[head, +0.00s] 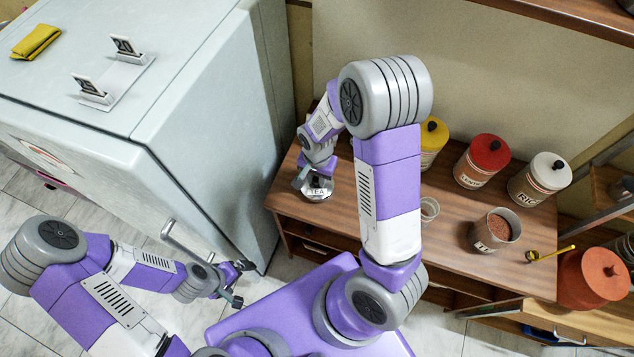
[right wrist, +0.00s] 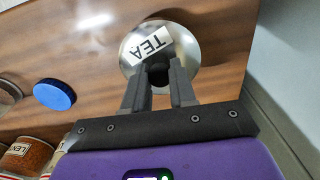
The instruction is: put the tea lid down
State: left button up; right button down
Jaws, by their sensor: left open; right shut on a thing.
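The tea lid (head: 318,193) is a round silver disc with a white "TEA" label, at the left end of the wooden counter. In the right wrist view the tea lid (right wrist: 190,52) shows its label and a dark knob. My right gripper (head: 312,178) is shut on that knob from above; its fingertips also show in the right wrist view (right wrist: 159,77). The lid is at or just above the counter; I cannot tell whether it touches. My left gripper (head: 238,285) is open and empty, low in front of the fridge.
The fridge (head: 215,130) stands left of the counter (head: 450,255). Canisters with yellow (head: 434,135), red (head: 488,152) and white (head: 550,172) lids stand at the back. A blue lid (right wrist: 54,94) lies near the tea lid.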

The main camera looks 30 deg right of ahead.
aim_at(317, 179)
notch_tip(317, 179, down, 3)
jog(key=shift+r+b, duration=0.1)
jog(key=shift+b, duration=0.2)
jog(key=shift+f, duration=0.2)
jog(key=shift+f, duration=0.15)
jog(key=c, duration=0.9)
grip_release()
jog(key=shift+r, duration=0.2)
